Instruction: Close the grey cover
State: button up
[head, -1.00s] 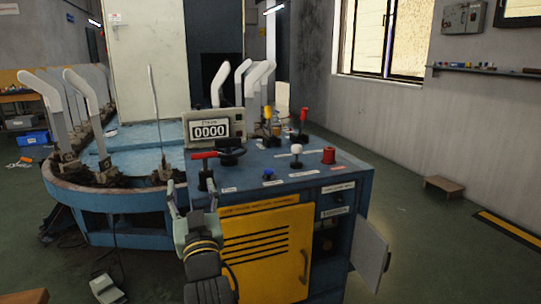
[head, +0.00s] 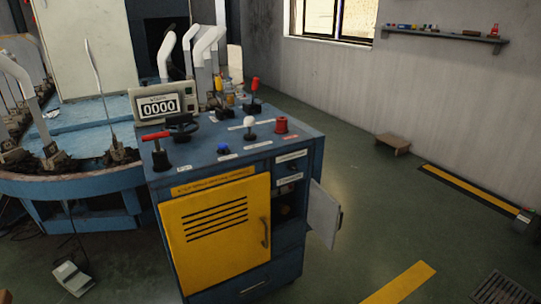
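The grey cover (head: 323,214) is a small hinged door on the right side of the blue control cabinet (head: 290,255). It stands open, swung out to the right, with a dark handle on its outer edge. The compartment beside it (head: 286,200) is exposed and dark inside, with its contents too dim to tell. My gripper is not in view now.
A yellow louvred door (head: 216,232) with a handle is shut on the cabinet front. Levers, knobs and a display reading 0000 (head: 159,106) sit on top. The floor right of the cabinet is free, with a small brown stool (head: 393,144) by the wall.

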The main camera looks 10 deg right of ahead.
aim_at(323, 211)
jog(key=l+u, duration=0.2)
jog(key=u, duration=0.15)
jog(key=l+u, duration=0.7)
jog(key=l, duration=0.75)
jog(key=k+l, duration=0.1)
jog(key=l, duration=0.85)
jog(key=k+l, duration=0.15)
jog(key=l, duration=0.35)
jog(key=k+l+u, duration=0.1)
jog(key=l, duration=0.4)
jog(key=k+l, duration=0.1)
jog(key=l, duration=0.35)
jog(key=k+l+z, duration=0.4)
jog(key=i+j, duration=0.05)
jog(key=i, duration=0.05)
